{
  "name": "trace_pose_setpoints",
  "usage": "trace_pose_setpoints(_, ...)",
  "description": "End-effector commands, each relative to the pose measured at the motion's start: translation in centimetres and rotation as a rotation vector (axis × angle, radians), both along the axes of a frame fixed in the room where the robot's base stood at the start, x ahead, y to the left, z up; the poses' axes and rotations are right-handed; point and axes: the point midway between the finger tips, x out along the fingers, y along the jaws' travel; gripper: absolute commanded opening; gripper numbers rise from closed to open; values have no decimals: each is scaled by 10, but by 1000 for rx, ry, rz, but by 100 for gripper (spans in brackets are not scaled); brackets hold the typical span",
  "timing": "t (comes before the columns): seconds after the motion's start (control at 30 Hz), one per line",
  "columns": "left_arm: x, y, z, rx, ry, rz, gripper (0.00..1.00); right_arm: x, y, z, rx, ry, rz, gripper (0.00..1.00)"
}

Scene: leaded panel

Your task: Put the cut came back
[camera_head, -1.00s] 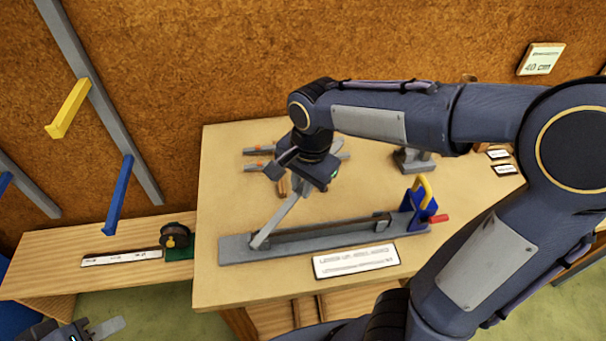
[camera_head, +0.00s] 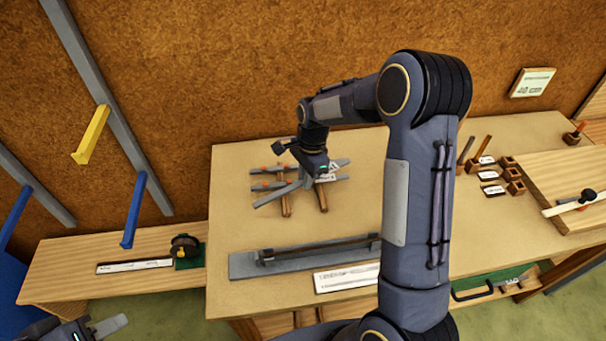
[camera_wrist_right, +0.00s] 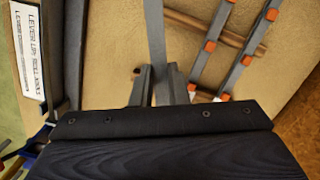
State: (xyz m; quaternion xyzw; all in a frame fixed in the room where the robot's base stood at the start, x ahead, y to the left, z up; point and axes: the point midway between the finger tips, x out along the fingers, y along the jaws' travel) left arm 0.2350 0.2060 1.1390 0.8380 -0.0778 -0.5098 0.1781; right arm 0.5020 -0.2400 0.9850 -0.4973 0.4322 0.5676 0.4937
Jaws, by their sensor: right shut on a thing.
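My right gripper (camera_head: 308,181) is shut on a plain grey came (camera_head: 272,196), held by one end. The came slants down to the left over the front of a rack of wooden rods (camera_head: 322,200). In the right wrist view the came (camera_wrist_right: 154,35) runs up from between the fingers (camera_wrist_right: 158,88), beside the rack's rods (camera_wrist_right: 190,21). Two grey cames with orange marks (camera_head: 341,163) lie across the rods, partly hidden by the gripper. I cannot tell whether the held came touches the rack. My left gripper (camera_head: 105,328) is partly cut off at bottom left; its opening is unclear.
A grey bench fixture with a long dark bar (camera_head: 243,267) lies at the table front, its right end behind my right arm. A white label (camera_head: 328,283) is before it. Small wooden blocks (camera_head: 514,187) stand at right. A ruler (camera_head: 135,267) and tape reel (camera_head: 185,245) lie left.

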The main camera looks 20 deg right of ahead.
Motion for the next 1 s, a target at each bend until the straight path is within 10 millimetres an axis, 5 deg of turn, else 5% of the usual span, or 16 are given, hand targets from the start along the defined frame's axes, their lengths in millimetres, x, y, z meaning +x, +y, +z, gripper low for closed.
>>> trace_pose_setpoints(0.7,0,0,-46,0,0,0,34,0,0,-64,0,0,-1,0)
trace_pose_setpoints(1.0,0,0,-48,0,0,0,34,0,0,-68,0,0,-1,0)
